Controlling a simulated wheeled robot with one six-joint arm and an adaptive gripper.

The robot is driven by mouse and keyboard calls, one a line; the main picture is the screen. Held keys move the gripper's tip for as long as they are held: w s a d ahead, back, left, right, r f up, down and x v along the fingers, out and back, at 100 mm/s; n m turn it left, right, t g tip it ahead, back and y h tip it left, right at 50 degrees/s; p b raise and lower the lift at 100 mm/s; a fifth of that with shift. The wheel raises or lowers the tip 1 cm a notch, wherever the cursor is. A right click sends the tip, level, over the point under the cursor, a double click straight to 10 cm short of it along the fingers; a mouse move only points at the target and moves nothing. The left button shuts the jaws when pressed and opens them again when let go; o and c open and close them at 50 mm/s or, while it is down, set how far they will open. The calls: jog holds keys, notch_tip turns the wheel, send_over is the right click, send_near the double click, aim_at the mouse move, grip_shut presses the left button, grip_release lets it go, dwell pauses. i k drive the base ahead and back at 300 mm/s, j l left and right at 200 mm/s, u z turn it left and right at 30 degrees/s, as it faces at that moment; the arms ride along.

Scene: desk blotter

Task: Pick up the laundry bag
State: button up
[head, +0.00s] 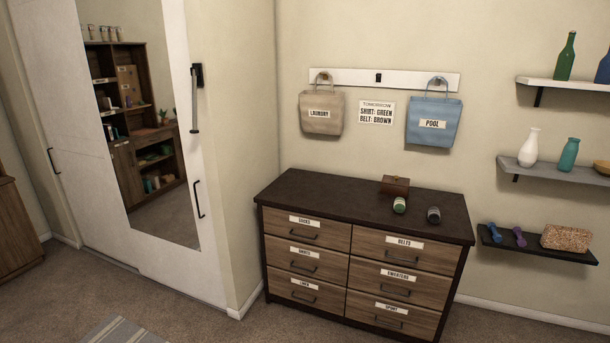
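The laundry bag (322,120) is beige with a label reading LAUNDRY. It hangs by its handle from the left hook (323,76) on a white wall rail (400,78), above the left part of the dresser. Its underside is clear of the dresser top. A blue bag (433,135) labelled POOL hangs from the right hook of the same rail. My gripper is not in view.
The dark-topped dresser (300,190) with labelled drawers stands below, bearing a small brown box (395,185) and two rolled items. Shelves (565,167) with bottles are at right. A mirrored wardrobe (60,130) is at left. Carpet (190,310) in front is mostly clear.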

aim_at(322, 112)
jog(key=i+j+z, duration=0.1)
jog(key=i, duration=0.45)
jog(key=i+j+z, duration=0.15)
jog(key=i+j, duration=0.15)
jog(key=i, duration=0.2)
jog(key=i+j+z, duration=0.1)
jog(key=i+j, duration=0.2)
jog(key=i, duration=0.2)
jog(key=i+j+z, duration=0.1)
jog(key=i+j, duration=0.25)
jog(key=i, duration=0.15)
